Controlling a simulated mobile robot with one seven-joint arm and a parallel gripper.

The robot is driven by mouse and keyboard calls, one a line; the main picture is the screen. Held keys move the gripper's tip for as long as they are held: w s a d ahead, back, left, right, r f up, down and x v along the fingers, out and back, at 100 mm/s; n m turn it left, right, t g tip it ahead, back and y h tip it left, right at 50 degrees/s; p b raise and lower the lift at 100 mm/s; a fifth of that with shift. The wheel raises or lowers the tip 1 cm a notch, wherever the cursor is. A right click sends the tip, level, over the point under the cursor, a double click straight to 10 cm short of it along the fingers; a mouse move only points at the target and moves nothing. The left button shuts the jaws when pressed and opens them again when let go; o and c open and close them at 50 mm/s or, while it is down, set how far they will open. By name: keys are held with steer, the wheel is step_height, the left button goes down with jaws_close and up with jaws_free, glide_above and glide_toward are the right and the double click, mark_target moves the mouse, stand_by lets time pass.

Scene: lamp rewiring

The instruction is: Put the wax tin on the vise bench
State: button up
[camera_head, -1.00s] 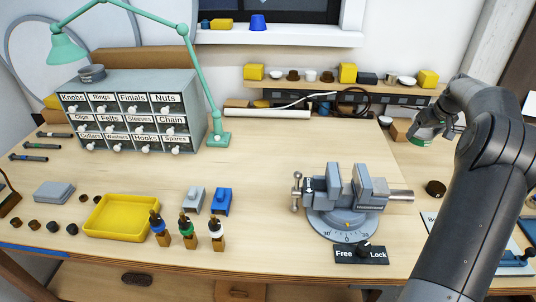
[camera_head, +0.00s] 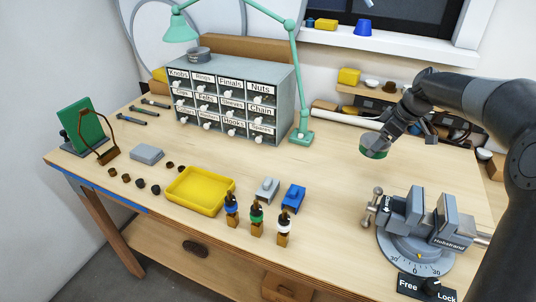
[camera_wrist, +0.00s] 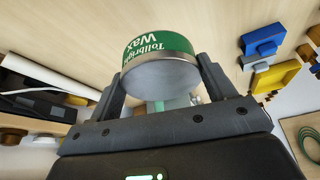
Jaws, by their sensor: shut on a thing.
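The wax tin (camera_head: 374,146), a short round tin with a green label, is in my gripper (camera_head: 383,133). In the wrist view the tin (camera_wrist: 160,60) shows its "Tollbright Wax" label between the two fingers (camera_wrist: 163,80), which are shut on it. My gripper holds it over the wooden top of the vise bench (camera_head: 335,215), behind and left of the grey vise (camera_head: 420,228) in the head view. The tin looks raised off the top, but its exact height is hard to tell.
A labelled drawer cabinet (camera_head: 232,105) and green lamp (camera_head: 301,137) stand at the back. The bench top between the blue block and vise is clear.

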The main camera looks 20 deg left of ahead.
steer(key=shift+s+a, duration=0.15)
steer(key=shift+a, duration=0.3)
steer(key=a+f, duration=0.2)
steer(key=a, duration=0.1)
steer(key=w+a+f, duration=0.1)
steer(key=a+f, duration=0.1)
steer(key=a, duration=0.2)
steer(key=w+a+f, duration=0.1)
steer(key=a+f, duration=0.2)
steer(key=a, duration=0.1)
steer(key=shift+w, duration=0.1)
steer(key=shift+f, duration=1.95)
steer(key=shift+f, duration=0.1)
steer(key=o, duration=1.1)
steer(key=v, duration=1.2)
steer(key=shift+d, duration=0.1)
